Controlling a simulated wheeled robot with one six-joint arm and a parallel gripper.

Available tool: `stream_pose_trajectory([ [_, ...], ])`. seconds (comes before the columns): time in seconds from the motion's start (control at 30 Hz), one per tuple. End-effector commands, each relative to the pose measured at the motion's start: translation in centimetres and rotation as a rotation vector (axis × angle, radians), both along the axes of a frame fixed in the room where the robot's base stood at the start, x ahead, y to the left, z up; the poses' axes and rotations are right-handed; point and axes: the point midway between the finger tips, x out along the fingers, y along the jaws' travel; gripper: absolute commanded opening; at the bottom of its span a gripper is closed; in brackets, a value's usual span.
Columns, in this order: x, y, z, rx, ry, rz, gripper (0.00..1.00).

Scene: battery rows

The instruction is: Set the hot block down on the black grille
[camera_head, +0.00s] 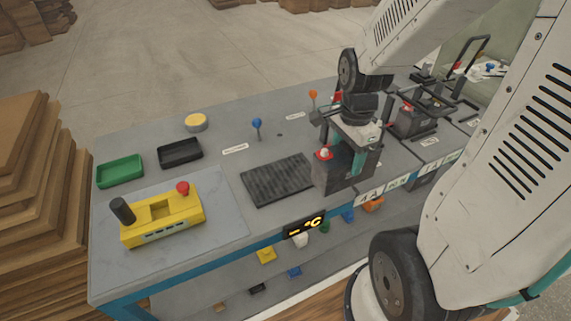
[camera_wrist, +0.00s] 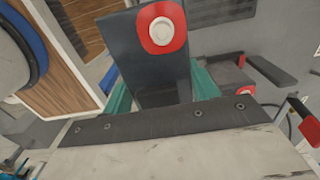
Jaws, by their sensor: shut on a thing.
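My gripper (camera_head: 350,158) is shut on a dark grey block (camera_head: 332,175) with a red patch and a white round terminal on top. In the wrist view, the block (camera_wrist: 160,60) stands between my teal fingers (camera_wrist: 204,80). The black grille (camera_head: 278,180) lies on the bench just left of the held block in the head view, and its top is bare. Whether the block's underside touches anything is hard to tell.
A yellow device (camera_head: 162,218) with a red knob stands at the bench's left. Green (camera_head: 120,171) and black (camera_head: 180,153) trays lie behind it. Other dark blocks and frames (camera_head: 412,120) stand to the right. A °C display (camera_head: 304,226) sits on the front edge.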

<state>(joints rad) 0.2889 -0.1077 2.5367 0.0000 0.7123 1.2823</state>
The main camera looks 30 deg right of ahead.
Motion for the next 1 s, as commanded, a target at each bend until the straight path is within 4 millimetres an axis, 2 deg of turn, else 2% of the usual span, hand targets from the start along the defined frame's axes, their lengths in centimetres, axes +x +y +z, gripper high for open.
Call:
stream_pose_trajectory([
  [0.23, 1.1, 1.0, -0.1, 0.000, -0.001, 0.005, 0.00],
  [0.8, 9.5, 9.2, -1.2, 0.000, -0.002, 0.005, 0.00],
  [1.0, 11.2, 10.9, -1.4, 0.000, -0.002, 0.003, 0.00],
])
